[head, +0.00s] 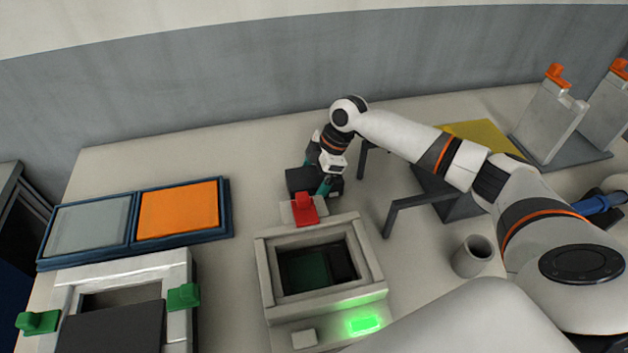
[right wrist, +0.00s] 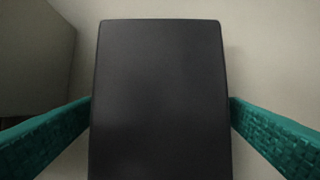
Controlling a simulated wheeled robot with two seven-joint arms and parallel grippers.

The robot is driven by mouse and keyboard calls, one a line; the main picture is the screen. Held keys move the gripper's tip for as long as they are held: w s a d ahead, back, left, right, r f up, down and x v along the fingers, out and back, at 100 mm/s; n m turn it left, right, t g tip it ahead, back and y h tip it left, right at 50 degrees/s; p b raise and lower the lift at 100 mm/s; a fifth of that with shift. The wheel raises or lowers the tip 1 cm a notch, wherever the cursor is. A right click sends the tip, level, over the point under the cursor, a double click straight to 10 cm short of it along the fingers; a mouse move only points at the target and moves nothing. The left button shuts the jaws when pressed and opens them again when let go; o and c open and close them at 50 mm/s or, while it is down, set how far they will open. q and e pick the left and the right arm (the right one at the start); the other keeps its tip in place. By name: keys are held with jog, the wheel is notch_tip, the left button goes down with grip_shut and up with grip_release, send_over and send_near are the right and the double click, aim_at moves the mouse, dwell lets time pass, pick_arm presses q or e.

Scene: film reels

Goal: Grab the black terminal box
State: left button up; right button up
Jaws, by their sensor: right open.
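The black terminal box (head: 299,180) lies on the table in the head view, just behind the red clip of a grey fixture. My right gripper (head: 316,187) is over it, with its teal fingers reaching down around it. In the right wrist view the black box (right wrist: 160,95) fills the middle, between the two open teal fingers (right wrist: 160,118). A narrow strip of light surface shows beside the box near the fingers, most clearly on the left finger's upper end. I cannot tell whether either finger touches it. My left gripper is not in view.
A grey fixture (head: 264,275) with a red clip (head: 305,210) and green light stands in front of the box. A dark bracket (head: 392,212) is to its right, with a grey cup (head: 474,255). Blue-rimmed trays (head: 230,211) lie left. The table between trays and box is clear.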

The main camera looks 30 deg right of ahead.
jog(key=shift+c, duration=0.4)
jog(key=shift+r, duration=0.1)
jog(key=c, duration=1.4)
